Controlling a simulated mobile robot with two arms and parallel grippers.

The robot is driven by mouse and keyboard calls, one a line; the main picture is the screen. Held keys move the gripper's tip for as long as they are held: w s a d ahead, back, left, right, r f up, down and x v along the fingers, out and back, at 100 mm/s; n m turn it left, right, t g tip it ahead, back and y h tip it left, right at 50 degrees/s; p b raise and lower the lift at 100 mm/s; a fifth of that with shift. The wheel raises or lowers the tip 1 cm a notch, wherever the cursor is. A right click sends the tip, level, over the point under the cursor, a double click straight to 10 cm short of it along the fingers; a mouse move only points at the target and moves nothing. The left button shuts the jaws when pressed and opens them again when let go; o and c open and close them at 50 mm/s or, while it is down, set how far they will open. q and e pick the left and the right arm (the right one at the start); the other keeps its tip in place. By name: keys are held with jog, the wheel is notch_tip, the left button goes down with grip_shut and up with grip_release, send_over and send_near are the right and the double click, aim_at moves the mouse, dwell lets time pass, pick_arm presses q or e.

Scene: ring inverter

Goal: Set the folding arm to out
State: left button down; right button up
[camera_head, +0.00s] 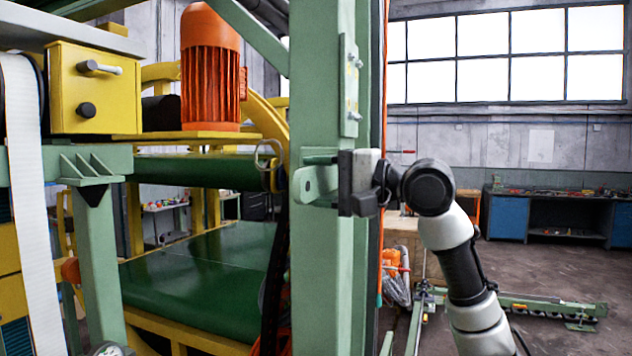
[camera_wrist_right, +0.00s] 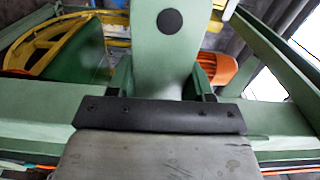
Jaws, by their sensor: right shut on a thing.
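A short green folding arm (camera_head: 308,184) with a hole near its end juts left across the green post. In the right wrist view the arm (camera_wrist_right: 168,58) is a flat green plate with a dark round hole, running straight out from between my fingers. My right gripper (camera_head: 338,180) reaches in from the right, level, and is shut on the folding arm. Its dark palm plate crosses the right wrist view, with the fingers (camera_wrist_right: 165,88) on either side of the plate. The arm's hinge is not clearly visible. My left gripper is not in view.
The green post (camera_head: 320,270) stands close beside my right gripper. An orange motor (camera_head: 210,70), a yellow box (camera_head: 95,90) with a handle and green belts (camera_head: 200,285) lie to the left. A workbench (camera_head: 550,215) stands at the back right, with open floor before it.

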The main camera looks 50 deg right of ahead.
jog(key=o, duration=1)
jog(key=shift+d, duration=0.1)
jog(key=shift+s+f, duration=0.1)
jog(key=shift+s, duration=0.1)
jog(key=b+v, duration=0.5)
jog(key=v, duration=0.5)
jog(key=shift+s+d, duration=0.1)
jog(key=shift+s, duration=0.05)
